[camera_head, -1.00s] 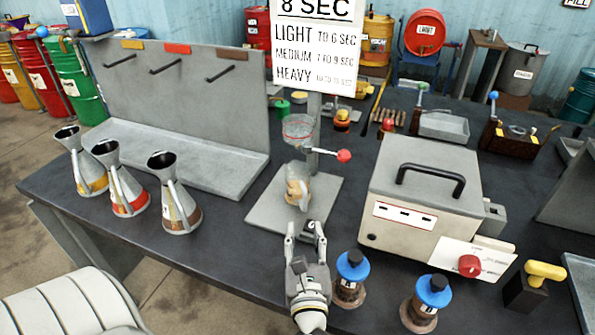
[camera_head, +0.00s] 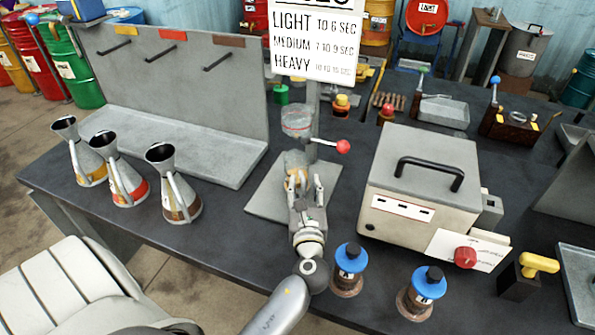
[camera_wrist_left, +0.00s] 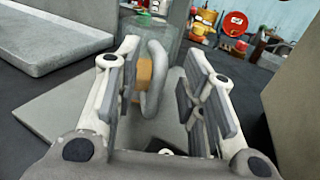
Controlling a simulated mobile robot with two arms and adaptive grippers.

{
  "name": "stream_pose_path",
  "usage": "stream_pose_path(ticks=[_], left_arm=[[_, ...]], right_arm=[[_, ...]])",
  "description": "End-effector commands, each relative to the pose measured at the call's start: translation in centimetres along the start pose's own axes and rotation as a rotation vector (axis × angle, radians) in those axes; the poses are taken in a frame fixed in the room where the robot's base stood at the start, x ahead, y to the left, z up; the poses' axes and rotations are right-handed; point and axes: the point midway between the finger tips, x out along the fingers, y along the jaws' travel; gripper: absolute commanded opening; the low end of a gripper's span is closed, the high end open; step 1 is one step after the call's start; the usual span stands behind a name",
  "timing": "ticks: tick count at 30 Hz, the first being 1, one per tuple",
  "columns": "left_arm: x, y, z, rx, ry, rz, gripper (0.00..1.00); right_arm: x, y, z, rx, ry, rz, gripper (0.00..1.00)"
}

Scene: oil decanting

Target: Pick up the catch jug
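The catch jug (camera_head: 293,158) is clear grey with a tan-orange band and stands on the grey base plate of the stand, below the clear cup. In the left wrist view the jug's looped grey handle (camera_wrist_left: 160,88) faces my gripper. My left gripper (camera_head: 305,187) is at the near side of the jug and partly hides it. In the left wrist view its fingers (camera_wrist_left: 163,62) are spread, one on each side of the handle, with visible gaps. My right gripper is not in view.
The clear cup (camera_head: 297,121) and a red-knobbed lever (camera_head: 343,146) are above the jug. A beige machine (camera_head: 420,185) stands to the right. Two blue-capped bottles (camera_head: 349,262) stand near the front edge. Several metal cans (camera_head: 174,186) stand at left.

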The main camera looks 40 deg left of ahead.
Motion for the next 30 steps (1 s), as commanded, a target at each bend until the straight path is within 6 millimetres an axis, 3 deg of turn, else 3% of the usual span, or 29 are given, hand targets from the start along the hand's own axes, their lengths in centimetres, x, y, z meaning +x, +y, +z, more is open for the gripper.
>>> stream_pose_path(ticks=[3, 10, 19, 30], left_arm=[[0.9, 0.02, 0.05, 0.0, 0.001, 0.0, 0.37], [0.99, 0.03, -0.04, 0.0, 0.001, 0.0, 0.37], [0.96, 0.02, -0.03, 0.0, 0.001, 0.0, 0.0], [0.97, 0.03, 0.03, -0.001, 0.0, 0.001, 0.0]], right_arm=[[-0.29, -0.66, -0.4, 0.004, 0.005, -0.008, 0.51], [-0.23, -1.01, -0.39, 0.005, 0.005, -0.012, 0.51], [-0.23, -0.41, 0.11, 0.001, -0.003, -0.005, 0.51], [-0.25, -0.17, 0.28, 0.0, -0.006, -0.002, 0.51]])
